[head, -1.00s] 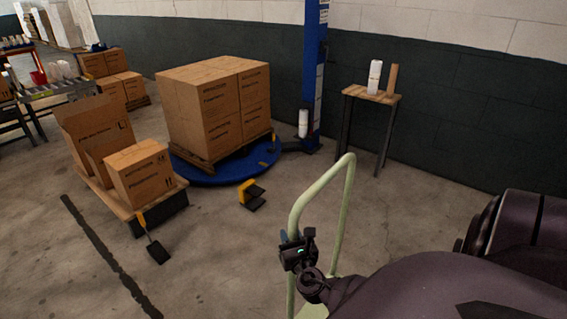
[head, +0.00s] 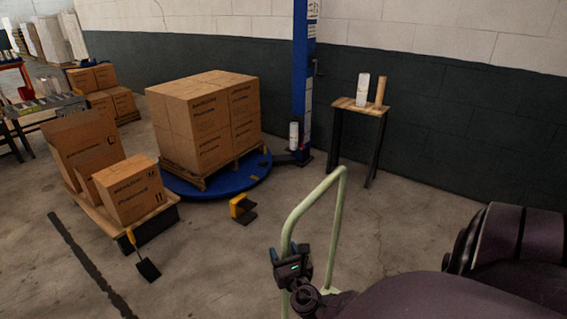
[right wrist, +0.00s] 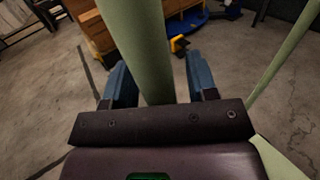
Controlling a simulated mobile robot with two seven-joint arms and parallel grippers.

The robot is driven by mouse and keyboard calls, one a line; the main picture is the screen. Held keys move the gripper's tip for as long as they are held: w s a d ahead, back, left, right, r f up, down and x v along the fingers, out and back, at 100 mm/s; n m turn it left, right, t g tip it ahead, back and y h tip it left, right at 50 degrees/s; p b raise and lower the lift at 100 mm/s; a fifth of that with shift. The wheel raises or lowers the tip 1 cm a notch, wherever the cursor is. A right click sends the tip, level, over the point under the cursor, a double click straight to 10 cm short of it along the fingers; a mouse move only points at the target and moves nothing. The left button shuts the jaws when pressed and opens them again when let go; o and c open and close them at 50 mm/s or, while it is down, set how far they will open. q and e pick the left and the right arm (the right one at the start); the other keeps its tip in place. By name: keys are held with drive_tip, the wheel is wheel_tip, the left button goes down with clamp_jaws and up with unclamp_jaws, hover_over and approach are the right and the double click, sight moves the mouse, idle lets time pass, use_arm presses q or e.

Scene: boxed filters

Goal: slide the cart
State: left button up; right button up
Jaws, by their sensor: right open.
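The cart shows as a pale green tube handle (head: 337,215) standing in the lower middle of the head view. Its lower part is mostly hidden by my right arm. My right gripper (head: 284,252) is at the left upright of the handle. In the right wrist view the green upright (right wrist: 138,45) passes between the two blue fingers of my right gripper (right wrist: 154,85). The fingers are apart, with a gap visible on the right side of the tube. A pale piece of the cart (right wrist: 275,160) shows at lower right. My left gripper is not in view.
A stack of boxes (head: 205,115) stands on a pallet on a blue turntable (head: 222,186). A low platform (head: 118,222) with boxes is at left. A small table (head: 360,106) stands by the wall. A yellow-black object (head: 242,208) lies ahead on open concrete floor.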

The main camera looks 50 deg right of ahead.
drive_tip(key=v, duration=1)
drive_tip(key=shift+s, duration=0.25)
drive_tip(key=shift+a, duration=0.1)
drive_tip(key=s+a+f+m+g+y, duration=0.2)
drive_tip(key=a+m, duration=0.4)
drive_tip(key=m, duration=0.8)
drive_tip(key=s+a+f+m+g+y, duration=0.2)
drive_tip(key=a+m+y, duration=0.4)
drive_tip(key=m, duration=0.9)
drive_tip(key=shift+s+a+f+g+y, duration=0.3)
drive_tip(key=shift+s+a+f+g, duration=0.15)
drive_tip(key=shift+s+f, duration=0.45)
